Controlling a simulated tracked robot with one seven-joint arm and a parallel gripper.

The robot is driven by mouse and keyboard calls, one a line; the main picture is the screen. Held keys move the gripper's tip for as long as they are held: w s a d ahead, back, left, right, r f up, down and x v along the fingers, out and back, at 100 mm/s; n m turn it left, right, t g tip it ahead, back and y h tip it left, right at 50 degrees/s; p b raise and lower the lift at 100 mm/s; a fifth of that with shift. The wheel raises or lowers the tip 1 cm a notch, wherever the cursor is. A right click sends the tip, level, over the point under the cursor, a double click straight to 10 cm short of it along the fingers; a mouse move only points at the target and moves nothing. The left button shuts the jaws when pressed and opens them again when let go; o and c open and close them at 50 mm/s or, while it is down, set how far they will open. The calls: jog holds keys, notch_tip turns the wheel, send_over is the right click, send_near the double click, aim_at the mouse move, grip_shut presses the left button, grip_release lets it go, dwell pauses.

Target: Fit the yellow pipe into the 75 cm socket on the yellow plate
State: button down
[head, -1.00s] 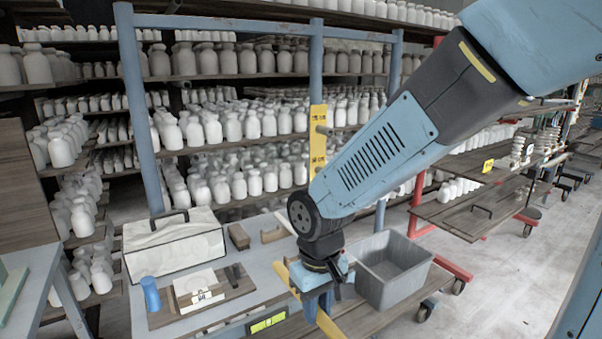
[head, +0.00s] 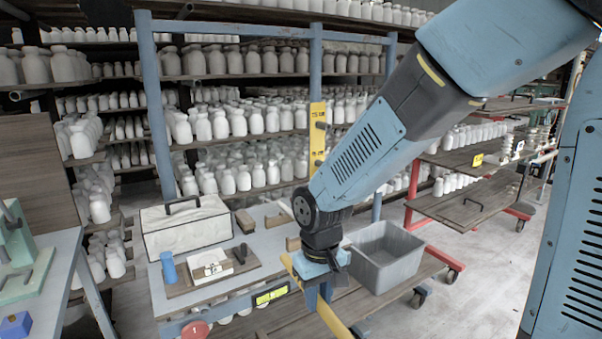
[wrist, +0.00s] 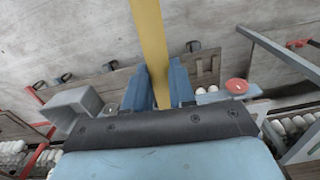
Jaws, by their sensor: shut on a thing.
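The yellow pipe (head: 334,320) is long and straight. My gripper (head: 322,290) is shut on it, and it slants down to the right past the jaws, with a short end showing at upper left. In the wrist view the pipe (wrist: 151,40) runs from between my gripper's blue fingers (wrist: 160,88) to the top edge. The yellow plate (head: 317,140) is upright on a blue post, behind and above my gripper. It has two grey sockets, the upper (head: 321,125) by a label that seems to read 75 cm, the lower (head: 319,163). The pipe is apart from both.
A grey crate (head: 358,253) stands right of my gripper on a wooden board. Open floor (head: 450,300) lies at right.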

jog(key=w+d+f+m, duration=0.1)
jog(key=w+d+f, duration=0.2)
jog(key=w+f, duration=0.35)
jog(key=w+d+f+m, duration=0.2)
jog(key=w+d+f, duration=0.1)
jog(key=w, duration=0.6)
jog(key=w+d+f+m, duration=0.2)
jog(key=w+d+f, duration=0.8)
jog(key=d+f, duration=0.4)
jog(key=shift+w+f+m, duration=0.15)
jog(key=shift+w+m, duration=0.15)
jog(key=shift+w, duration=0.1)
jog(key=shift+w+d, duration=0.1)
jog(key=shift+d, duration=0.05)
